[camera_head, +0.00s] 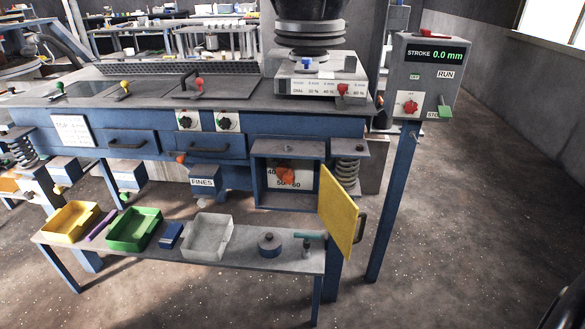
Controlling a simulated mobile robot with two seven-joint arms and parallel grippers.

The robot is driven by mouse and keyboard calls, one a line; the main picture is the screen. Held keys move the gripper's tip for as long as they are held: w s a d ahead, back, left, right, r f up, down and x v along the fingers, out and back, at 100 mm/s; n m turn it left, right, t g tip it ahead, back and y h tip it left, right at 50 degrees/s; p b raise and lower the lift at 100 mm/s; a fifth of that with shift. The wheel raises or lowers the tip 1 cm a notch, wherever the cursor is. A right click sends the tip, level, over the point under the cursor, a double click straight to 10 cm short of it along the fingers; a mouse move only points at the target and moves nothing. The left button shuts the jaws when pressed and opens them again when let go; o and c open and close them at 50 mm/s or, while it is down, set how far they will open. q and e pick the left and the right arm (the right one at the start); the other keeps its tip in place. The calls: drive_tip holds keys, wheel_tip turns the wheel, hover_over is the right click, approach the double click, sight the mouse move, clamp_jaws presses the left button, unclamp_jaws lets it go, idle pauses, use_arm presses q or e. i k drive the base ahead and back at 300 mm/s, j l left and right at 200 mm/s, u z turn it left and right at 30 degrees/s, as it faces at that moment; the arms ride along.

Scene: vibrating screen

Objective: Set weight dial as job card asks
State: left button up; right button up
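The weight dial (285,176) sits inside an open compartment (258,190) at the front of the blue screen machine. It has an orange-red knob on a pale plate with markings that look like 40, 50 and 60; the exact setting is too small to read. The yellow door (340,212) of the compartment hangs open to the right. A white card (74,131) with print starting "TOP" is on the machine's left front; its smaller text is unreadable, and I cannot tell whether it is the job card. Neither of my grippers is in view.
A control box (428,75) on a blue post reads STROKE 0.0 mm. A low bench (190,254) below holds a yellow tray (70,222), a green tray (133,230), a clear tray (207,237) and a round grey weight (269,245).

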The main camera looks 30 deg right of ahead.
sight(286, 174)
drive_tip(key=z, duration=0.95)
